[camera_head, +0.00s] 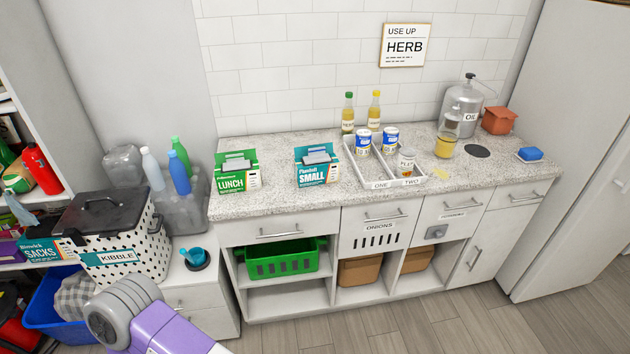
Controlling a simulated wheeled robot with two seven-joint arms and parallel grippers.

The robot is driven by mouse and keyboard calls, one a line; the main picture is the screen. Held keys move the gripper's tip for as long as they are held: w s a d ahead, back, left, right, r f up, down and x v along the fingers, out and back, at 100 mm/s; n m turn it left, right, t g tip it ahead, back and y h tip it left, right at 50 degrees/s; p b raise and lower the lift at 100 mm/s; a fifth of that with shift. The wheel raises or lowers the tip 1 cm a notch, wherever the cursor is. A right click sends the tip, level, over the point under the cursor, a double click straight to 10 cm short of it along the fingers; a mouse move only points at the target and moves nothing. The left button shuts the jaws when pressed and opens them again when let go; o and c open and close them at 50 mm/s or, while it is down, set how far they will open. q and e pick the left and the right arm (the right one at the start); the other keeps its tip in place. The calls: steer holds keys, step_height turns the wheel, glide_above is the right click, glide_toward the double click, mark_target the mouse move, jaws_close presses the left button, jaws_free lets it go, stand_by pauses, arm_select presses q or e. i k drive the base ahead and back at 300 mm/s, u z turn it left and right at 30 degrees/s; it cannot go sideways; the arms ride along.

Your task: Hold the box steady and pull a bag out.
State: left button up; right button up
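Three bag boxes show. A green LUNCH box (236,173) stands on the left end of the counter, with grey material sticking out of its top. A teal SMALL box (317,166) stands to its right, also with grey material at its top opening. A teal SACKS box (42,251) is on the left shelf, partly hidden by the dotted KIBBLE bin; something blue-grey rises above it. Neither of my grippers is in view. Only a grey and purple link of my arm shows at the bottom left, well apart from the counter boxes.
The granite counter (283,198) has little bare room in front of the boxes. A divided ONE/TWO tray (378,183) with cans stands right of the SMALL box. The KIBBLE bin (117,273) and clear containers with bottles stand left of the counter.

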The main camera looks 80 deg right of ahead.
mark_target(234, 181)
steer(key=z, duration=2.55)
